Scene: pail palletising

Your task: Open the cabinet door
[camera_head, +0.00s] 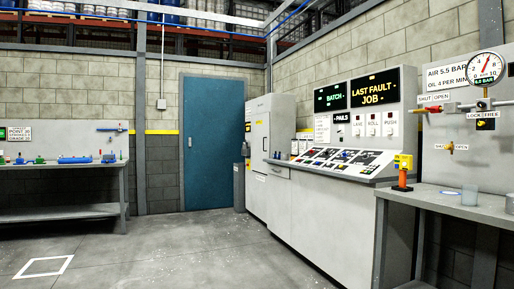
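A tall light-grey cabinet (262,130) stands against the right-hand wall near the far corner, at the left end of a grey control console. Its front faces left and is seen at a slant. Its door looks closed, and a small dark mark that may be a handle shows on the front. A small yellow label and a pale label are also on it. My gripper and arm are not in view.
A blue room door (212,140) is in the back wall. The control console (330,205) and a workbench (450,204) line the right. Another bench (60,166) is at left. The middle floor is clear.

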